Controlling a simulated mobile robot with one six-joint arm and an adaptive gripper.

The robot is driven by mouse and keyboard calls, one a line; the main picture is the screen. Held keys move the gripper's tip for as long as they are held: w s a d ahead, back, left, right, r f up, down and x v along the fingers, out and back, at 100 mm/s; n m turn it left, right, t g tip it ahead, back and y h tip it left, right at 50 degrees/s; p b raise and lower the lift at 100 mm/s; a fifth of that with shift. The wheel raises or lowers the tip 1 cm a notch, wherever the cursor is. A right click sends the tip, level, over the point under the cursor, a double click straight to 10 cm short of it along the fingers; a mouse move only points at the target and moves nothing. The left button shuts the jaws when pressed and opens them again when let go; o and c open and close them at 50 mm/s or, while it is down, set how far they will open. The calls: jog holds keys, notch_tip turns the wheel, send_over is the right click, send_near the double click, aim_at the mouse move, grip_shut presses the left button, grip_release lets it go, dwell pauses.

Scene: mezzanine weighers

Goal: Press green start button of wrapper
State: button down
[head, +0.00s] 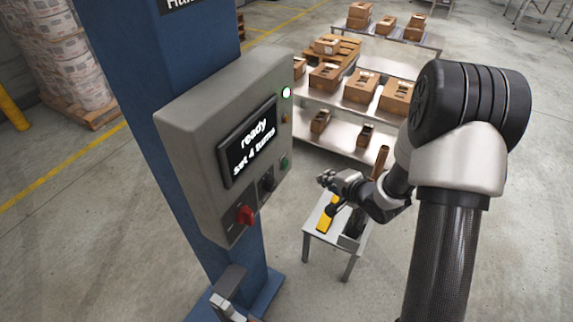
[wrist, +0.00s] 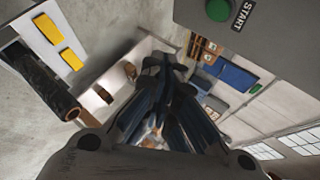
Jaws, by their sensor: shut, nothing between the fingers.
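The grey control box (head: 190,125) of the wrapper is mounted on a blue column, and its screen (head: 248,140) reads "ready set 4 turns". The green start button (head: 284,162) is low on the box's right part. In the wrist view the green button (wrist: 219,10) is at the top edge, partly cut off, beside a START label (wrist: 243,15). My gripper (head: 326,179) is shut and empty, to the right of the button and apart from it. In the wrist view my gripper's fingers (wrist: 165,70) are together, below and left of the button.
A red knob (head: 245,214) and a dark switch (head: 267,184) sit low on the box. A white lamp (head: 286,93) is lit above. A small table (head: 318,237) with yellow items stands below my gripper. Shelves with brown cartons (head: 361,87) stand behind.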

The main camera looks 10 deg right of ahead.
aim_at(285, 165)
jog(key=w+a+b, duration=0.1)
jog(key=w+a, duration=0.4)
jog(key=a, duration=0.2)
jog(key=shift+b, duration=0.35)
jog(key=shift+w+a, duration=0.1)
jog(key=shift+a, duration=0.05)
dwell(1.2)
jog(key=shift+w+a, duration=0.25)
jog(key=shift+a, duration=0.05)
